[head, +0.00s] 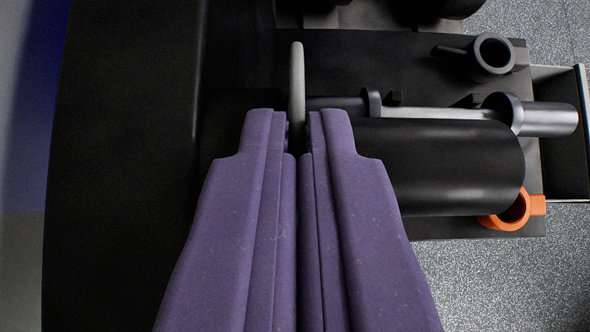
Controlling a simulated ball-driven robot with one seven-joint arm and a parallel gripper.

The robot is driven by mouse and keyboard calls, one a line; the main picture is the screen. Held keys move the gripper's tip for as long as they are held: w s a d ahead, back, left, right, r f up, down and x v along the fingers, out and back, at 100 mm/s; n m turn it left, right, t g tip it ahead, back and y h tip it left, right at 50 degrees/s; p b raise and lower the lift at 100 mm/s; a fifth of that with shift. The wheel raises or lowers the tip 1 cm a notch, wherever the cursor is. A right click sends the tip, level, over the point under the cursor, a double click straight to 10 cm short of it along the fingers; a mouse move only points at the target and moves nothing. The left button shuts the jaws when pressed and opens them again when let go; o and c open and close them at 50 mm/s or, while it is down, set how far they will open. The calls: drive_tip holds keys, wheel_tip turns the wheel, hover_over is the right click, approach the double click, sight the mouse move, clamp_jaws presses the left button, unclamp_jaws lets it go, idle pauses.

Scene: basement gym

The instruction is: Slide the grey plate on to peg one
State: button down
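The grey plate (297,75) shows edge-on as a thin upright disc at the upper middle of the head view. My purple gripper (297,125) reaches in from below, with its two fingertips closed on either side of the plate's near rim. The lower part of the plate is hidden between the fingers. A dark horizontal rod (336,103) runs right from beside the plate to a flange (373,103). I see no number, so I cannot tell if this is peg one. I cannot tell whether the plate is around the rod's end or only beside it.
A thick black cylinder (450,165) lies close right of my fingers. Behind it a silver bar (440,113) ends in a sleeve (548,118). An orange collar (512,212) and a dark collar (493,54) are at the right. A dark surface (125,160) fills the left.

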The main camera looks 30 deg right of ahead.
drive_tip(key=shift+a, duration=0.1)
idle(0.4)
drive_tip(key=c, duration=1.2)
unclamp_jaws()
drive_tip(key=shift+r, duration=0.1)
drive_tip(key=p+v, duration=0.1)
drive_tip(key=v, duration=0.6)
drive_tip(key=shift+s+a+r, duration=0.15)
drive_tip(key=shift+s, duration=0.05)
